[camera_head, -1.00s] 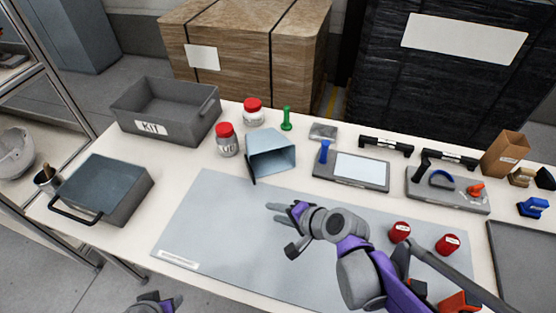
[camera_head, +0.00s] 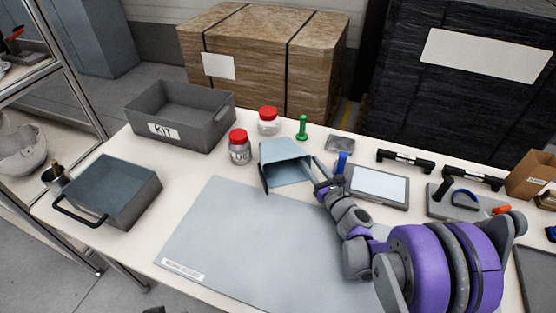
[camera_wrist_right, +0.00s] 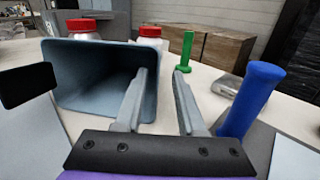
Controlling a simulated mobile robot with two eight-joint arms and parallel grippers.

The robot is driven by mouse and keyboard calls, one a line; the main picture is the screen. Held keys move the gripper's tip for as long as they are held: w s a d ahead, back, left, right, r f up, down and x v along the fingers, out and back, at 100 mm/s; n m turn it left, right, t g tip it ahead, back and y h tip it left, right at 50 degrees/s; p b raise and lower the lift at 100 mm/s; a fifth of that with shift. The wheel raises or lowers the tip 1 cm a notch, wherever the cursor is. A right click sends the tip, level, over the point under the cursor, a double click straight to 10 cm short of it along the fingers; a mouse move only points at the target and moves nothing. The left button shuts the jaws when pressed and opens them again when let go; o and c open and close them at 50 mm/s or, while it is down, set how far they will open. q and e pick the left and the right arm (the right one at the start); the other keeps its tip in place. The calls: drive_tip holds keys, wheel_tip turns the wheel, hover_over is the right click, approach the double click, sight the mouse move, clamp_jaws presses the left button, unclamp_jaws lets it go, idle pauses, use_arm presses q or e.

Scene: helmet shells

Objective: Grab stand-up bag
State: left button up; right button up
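A brown, open-topped, bag-like container (camera_head: 532,175) with a white label stands at the right edge of the head view, partly cut off. A blue-grey open container (camera_head: 286,163) lies on its side at mid-table, its mouth facing the front. It also fills the left of the right wrist view (camera_wrist_right: 95,75). My right gripper (camera_head: 325,170) is just right of this blue-grey container. In the right wrist view its fingers (camera_wrist_right: 160,75) are apart with nothing held between them. The left finger overlaps the container's right wall; I cannot tell whether they touch. My left gripper is out of view.
Two red-lidded jars (camera_head: 240,147) and a green-handled tool (camera_head: 302,128) stand behind the container. A blue handle (camera_wrist_right: 250,97) rises close right of my right gripper. A KIT bin (camera_head: 165,131) and grey tray (camera_head: 140,195) are at left. The grey mat (camera_head: 215,235) is clear.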

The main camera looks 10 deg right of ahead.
sight(302, 152)
drive_tip(key=w, duration=0.3)
drive_tip(key=w+a, duration=0.1)
drive_tip(key=w, duration=0.2)
drive_tip(key=shift+w+a, duration=0.1)
drive_tip(key=shift+a, duration=0.1)
clamp_jaws()
